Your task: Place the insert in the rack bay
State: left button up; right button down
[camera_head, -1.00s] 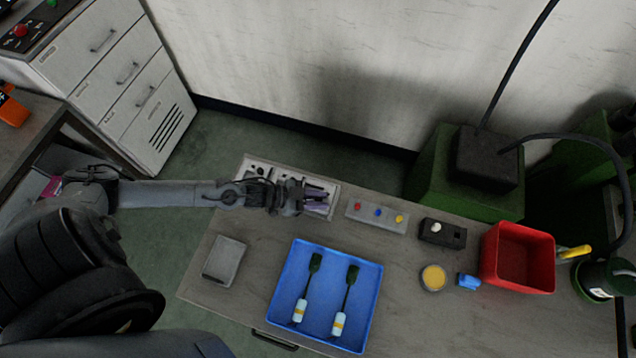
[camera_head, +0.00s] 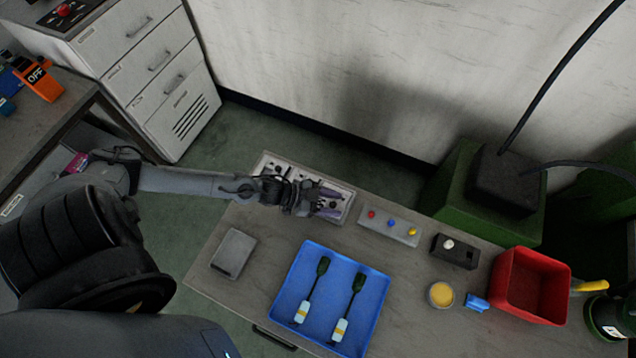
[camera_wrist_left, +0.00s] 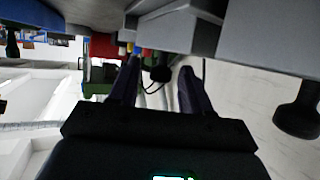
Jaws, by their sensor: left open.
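A pale rack (camera_head: 262,164) lies at the back left of the workbench, with dark pieces in it that are partly hidden by my left arm. My left gripper (camera_head: 331,201) is low over the rack's right end, its purple fingers apart. In the left wrist view, which is upside down, the open fingers (camera_wrist_left: 158,88) are on either side of a small dark knob-shaped insert (camera_wrist_left: 161,73) next to the grey rack (camera_wrist_left: 202,25). The insert looks upright on the rack; I cannot tell whether a finger touches it. Another dark knob (camera_wrist_left: 297,118) shows at right. My right gripper is not in view.
A blue tray (camera_head: 375,310) holds two dark-tipped tools. Nearby are a grey block (camera_head: 233,254), a button panel (camera_head: 388,227), a black switch box (camera_head: 455,251), a yellow-topped round dish (camera_head: 440,294), a blue piece (camera_head: 477,303) and a red bin (camera_head: 530,287).

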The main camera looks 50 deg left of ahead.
pick_arm(q)
jog(key=p+v, duration=0.2)
jog(key=v, duration=0.9)
jog(key=w+d+r+n+y, duration=0.2)
jog(key=d+n+y, duration=0.3)
jog(key=d+y, duration=0.3)
jog(key=s+d+r+n+g, duration=0.1)
jog(key=s+d+r+g, duration=0.1)
jog(key=s+r+g, duration=0.4)
jog(key=shift+s+d+r+g+y, duration=0.3)
jog(key=shift+s+d+y, duration=0.1)
jog(key=shift+s, duration=0.4)
jog(key=shift+r, duration=0.1)
notch_tip(320, 180, up, 20)
jog(key=p, duration=2)
